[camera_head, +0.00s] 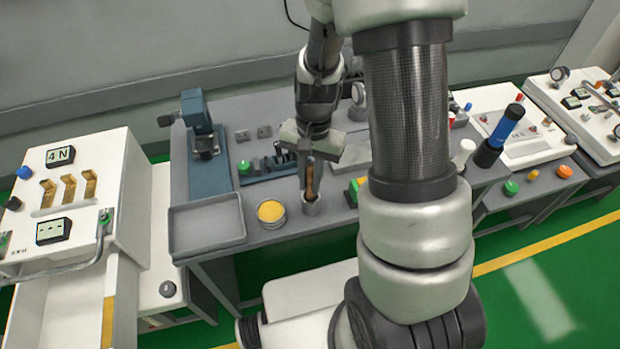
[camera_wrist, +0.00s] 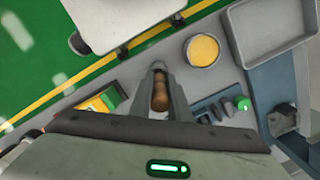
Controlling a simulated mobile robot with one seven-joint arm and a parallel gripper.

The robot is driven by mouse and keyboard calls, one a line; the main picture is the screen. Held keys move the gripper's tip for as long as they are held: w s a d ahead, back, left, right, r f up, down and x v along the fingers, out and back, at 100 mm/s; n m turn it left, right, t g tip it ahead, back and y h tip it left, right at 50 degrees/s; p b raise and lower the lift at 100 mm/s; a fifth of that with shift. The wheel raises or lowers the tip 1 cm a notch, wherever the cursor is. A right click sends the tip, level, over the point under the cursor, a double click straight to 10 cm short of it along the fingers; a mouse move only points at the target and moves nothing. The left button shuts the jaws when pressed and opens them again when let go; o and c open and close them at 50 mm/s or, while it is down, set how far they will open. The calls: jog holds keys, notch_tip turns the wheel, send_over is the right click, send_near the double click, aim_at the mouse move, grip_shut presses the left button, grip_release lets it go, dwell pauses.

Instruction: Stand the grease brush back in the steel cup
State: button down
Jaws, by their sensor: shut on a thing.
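The grease brush (camera_head: 309,186) has a brown handle and is upright between the fingers of my gripper (camera_head: 310,170), which is shut on it. In the wrist view the rounded brown handle (camera_wrist: 159,97) shows between the two fingers (camera_wrist: 160,80). The steel cup (camera_head: 312,208) stands near the front edge of the grey bench, directly under the gripper. The brush's lower end overlaps the cup's mouth in the head view. I cannot tell how deep it sits in the cup. The bristles are hidden.
A round tin of yellow grease (camera_head: 271,213) stands just left of the cup. A grey tray (camera_head: 206,224) lies farther left, with a blue press (camera_head: 203,130) behind it. A green-and-yellow block (camera_head: 353,190) is right of the cup. The bench's front edge is close.

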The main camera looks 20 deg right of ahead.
jog(key=shift+f, duration=0.25)
dwell(0.4)
jog(key=shift+c, duration=0.8)
grip_release()
